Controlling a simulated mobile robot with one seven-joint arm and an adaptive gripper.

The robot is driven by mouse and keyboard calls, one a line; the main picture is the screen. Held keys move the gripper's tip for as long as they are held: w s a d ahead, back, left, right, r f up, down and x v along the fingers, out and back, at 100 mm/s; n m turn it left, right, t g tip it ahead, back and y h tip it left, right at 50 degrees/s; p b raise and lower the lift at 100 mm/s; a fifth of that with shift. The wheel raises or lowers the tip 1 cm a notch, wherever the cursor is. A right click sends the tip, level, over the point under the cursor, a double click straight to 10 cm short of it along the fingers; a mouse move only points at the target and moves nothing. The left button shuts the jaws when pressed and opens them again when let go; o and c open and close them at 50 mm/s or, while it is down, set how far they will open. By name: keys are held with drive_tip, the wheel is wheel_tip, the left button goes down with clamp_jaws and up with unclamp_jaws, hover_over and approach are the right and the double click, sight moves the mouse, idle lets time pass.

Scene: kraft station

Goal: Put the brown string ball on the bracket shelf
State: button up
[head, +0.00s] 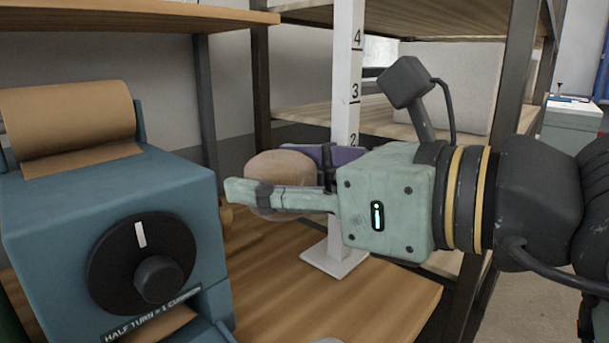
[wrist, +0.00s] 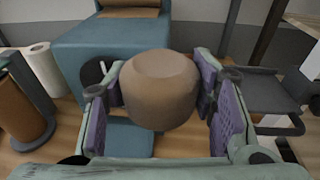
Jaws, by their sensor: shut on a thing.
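The brown string ball (head: 278,167) is held between the fingers of my gripper (head: 285,182), raised above the wooden tabletop. In the wrist view the ball (wrist: 160,90) looks like a smooth, flat-topped lump between the purple pads of my gripper (wrist: 161,88). A dark grey flat plate (wrist: 268,92) at the right of the wrist view may be the bracket shelf; the ball is to its left and apart from it. I cannot make out this plate in the head view, where my gripper covers part of the scene.
A blue dispenser (head: 110,200) with a brown paper roll (head: 66,117) and black knob stands close left of the gripper. A white numbered post (head: 345,80) rises behind it. Wooden rack boards (head: 400,118) are at the back. Bare tabletop (head: 370,305) shows in front.

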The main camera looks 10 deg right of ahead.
drive_tip(key=shift+w+d+r, duration=0.1)
drive_tip(key=shift+w+r, duration=0.05)
drive_tip(key=shift+w, duration=0.2)
drive_tip(key=w+d+p, duration=0.1)
drive_tip(key=w, duration=0.3)
drive_tip(key=w+d+f+p, duration=0.1)
drive_tip(key=w+d+p, duration=0.1)
drive_tip(key=w, duration=0.3)
drive_tip(key=w+d+p, duration=0.1)
drive_tip(key=w+d, duration=0.1)
drive_tip(key=w, duration=0.3)
drive_tip(key=shift+f, duration=0.2)
drive_tip(key=shift+c, duration=0.2)
drive_tip(key=shift+w+d, duration=0.1)
drive_tip(key=shift+w, duration=0.05)
drive_tip(key=shift+f+p, duration=0.3)
drive_tip(key=shift+p, duration=0.05)
drive_tip(key=shift+f+p, duration=0.4)
drive_tip(key=shift+f, duration=1.15)
drive_tip(key=shift+o, duration=0.2)
drive_tip(key=shift+f, duration=0.2)
drive_tip(key=o, duration=1.1)
drive_tip(key=shift+o, duration=0.2)
drive_tip(key=shift+r, duration=0.1)
